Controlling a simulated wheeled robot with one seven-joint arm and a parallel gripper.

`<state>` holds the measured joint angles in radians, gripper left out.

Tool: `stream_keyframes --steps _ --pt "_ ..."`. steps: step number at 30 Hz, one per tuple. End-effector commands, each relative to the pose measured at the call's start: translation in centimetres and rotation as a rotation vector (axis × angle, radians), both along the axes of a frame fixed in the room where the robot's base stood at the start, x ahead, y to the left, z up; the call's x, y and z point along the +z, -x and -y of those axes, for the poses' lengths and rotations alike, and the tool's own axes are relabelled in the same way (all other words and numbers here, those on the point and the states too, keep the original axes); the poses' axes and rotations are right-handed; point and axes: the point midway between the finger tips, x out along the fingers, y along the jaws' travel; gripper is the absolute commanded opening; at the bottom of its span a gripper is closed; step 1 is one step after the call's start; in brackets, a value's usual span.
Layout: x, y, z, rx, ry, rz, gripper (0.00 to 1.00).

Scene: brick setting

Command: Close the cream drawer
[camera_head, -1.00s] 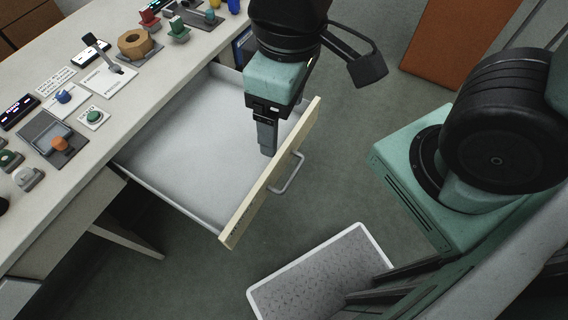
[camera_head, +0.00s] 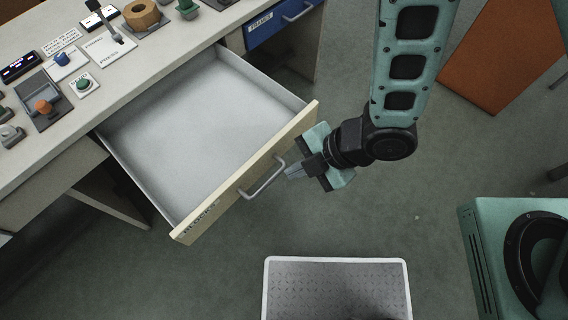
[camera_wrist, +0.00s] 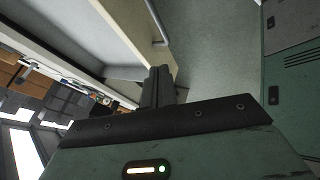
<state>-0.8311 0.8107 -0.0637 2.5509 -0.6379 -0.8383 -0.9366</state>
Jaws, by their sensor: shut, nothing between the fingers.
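The cream drawer (camera_head: 243,178) stands pulled out from the workbench, with its label and a metal bar handle (camera_head: 263,181) on the front. Its grey inside (camera_head: 196,118) is empty. My gripper (camera_head: 290,173) is shut and empty, just outside the drawer front near the handle's right end. In the wrist view the shut fingers (camera_wrist: 158,86) show beside the cream front (camera_wrist: 136,30), with part of the handle (camera_wrist: 157,22) above them. I cannot tell whether the fingers touch the front or handle.
The workbench top (camera_head: 140,62) holds several switches, buttons and a wooden hex nut (camera_head: 141,14). A blue drawer (camera_head: 283,22) sits right of the cream one. An orange-brown panel (camera_head: 505,55) lies at the upper right.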

Motion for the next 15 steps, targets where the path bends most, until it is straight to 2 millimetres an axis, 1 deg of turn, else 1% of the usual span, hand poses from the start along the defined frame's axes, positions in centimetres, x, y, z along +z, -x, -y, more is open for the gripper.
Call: stream_keyframes --steps 15 --pt "-2.3 0.0 -1.3 0.009 -0.009 0.003 0.00"
